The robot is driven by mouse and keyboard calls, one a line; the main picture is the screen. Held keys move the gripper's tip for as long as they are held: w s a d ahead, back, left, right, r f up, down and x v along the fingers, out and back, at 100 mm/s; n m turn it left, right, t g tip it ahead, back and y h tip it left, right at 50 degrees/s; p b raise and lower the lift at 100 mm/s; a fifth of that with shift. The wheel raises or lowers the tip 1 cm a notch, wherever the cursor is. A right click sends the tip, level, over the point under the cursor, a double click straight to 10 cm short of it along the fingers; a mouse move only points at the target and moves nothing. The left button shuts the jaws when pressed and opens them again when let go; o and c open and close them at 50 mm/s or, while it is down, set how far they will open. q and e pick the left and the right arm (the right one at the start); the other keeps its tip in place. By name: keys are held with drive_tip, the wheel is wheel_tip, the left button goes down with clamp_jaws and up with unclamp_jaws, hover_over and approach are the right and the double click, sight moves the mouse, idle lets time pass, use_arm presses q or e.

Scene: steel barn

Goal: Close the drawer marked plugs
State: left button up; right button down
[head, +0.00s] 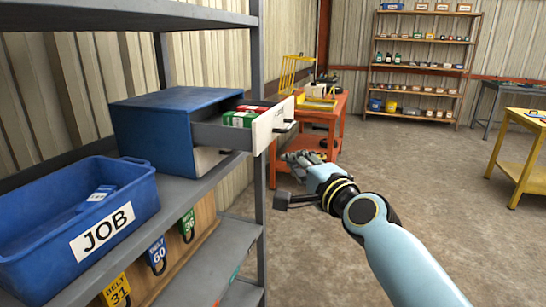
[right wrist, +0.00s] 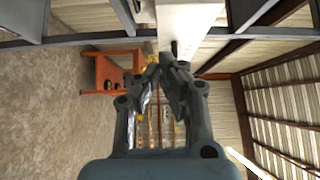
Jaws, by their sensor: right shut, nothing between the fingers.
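A blue drawer cabinet (head: 165,135) stands on the grey shelf. Its upper drawer (head: 215,136) is pulled well out to the right, with green and red boxes (head: 242,117) inside. The white drawer front (head: 270,127) has a dark handle (head: 286,127); its marking is too small to read. My right gripper (head: 291,157) is shut and empty, just right of and below the front. In the right wrist view the closed fingertips (right wrist: 164,62) are close to the white front (right wrist: 190,22); I cannot tell if they touch. My left gripper is out of view.
A grey shelf post (head: 258,190) stands beside the drawer. A blue JOB bin (head: 65,215) sits nearer on the same shelf, with tagged belts (head: 157,254) below. An orange bench (head: 333,130) is behind my gripper.

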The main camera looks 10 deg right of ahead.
drive_tip(key=shift+w+a, duration=1.8)
drive_tip(key=shift+w, duration=0.2)
